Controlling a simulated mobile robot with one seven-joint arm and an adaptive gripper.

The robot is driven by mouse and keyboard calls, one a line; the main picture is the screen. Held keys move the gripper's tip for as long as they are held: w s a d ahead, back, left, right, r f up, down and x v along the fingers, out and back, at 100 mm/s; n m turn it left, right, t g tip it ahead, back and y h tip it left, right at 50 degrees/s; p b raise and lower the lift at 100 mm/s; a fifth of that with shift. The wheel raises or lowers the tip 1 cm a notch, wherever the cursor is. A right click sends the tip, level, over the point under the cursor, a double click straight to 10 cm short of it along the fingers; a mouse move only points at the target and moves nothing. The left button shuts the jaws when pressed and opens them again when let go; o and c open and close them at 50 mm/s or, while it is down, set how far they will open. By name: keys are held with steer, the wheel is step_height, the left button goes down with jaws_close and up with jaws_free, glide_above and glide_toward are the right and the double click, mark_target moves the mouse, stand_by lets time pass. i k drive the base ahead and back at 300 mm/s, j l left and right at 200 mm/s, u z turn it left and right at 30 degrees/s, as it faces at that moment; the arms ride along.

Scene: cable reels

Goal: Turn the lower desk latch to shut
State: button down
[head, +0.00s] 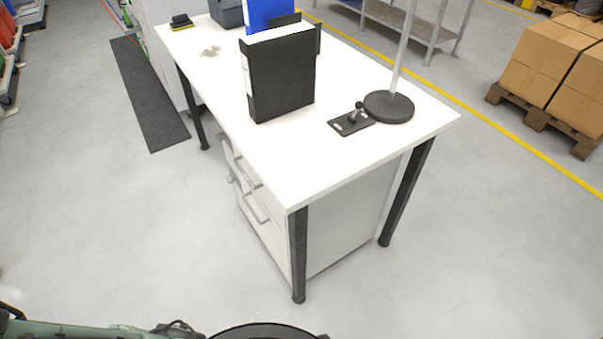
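The white desk (330,165) stands in the middle of the head view on dark legs. A white drawer unit (345,225) sits beneath it. Its front, seen at a steep angle, carries an upper grey bar handle (247,177) and a lower grey bar handle (256,211). A small grey part (230,179) sticks out at the left of the front; I cannot tell whether it is a latch. The lower latch and its position cannot be made out. My gripper is not in view; parts of my own body show along the bottom edge.
On the desk stand a black binder (282,80), a blue binder (268,13), a lamp base (388,107) and a small black plate with a knob (351,121). A dark mat (147,95) lies at left. The floor before the drawers is clear.

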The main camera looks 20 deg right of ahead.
mark_target(230, 178)
steer(key=z, duration=0.55)
steer(key=l+u, duration=0.45)
steer(key=l, duration=0.75)
steer(key=k+j, duration=0.15)
steer(key=j, duration=0.15)
steer(key=k+j, duration=0.15)
steer(key=j, duration=0.2)
steer(key=k+j, duration=0.1)
steer(key=j, duration=0.2)
steer(key=k+j, duration=0.15)
steer(key=j, duration=0.2)
steer(key=i+j, duration=0.25)
steer(key=i, duration=0.2)
steer(key=i+j+u, duration=0.1)
steer(key=i, duration=0.35)
steer(key=i+j, duration=0.3)
steer(key=i, duration=0.2)
steer(key=i+j+u, duration=0.1)
steer(key=i, duration=0.35)
steer(key=j, duration=0.1)
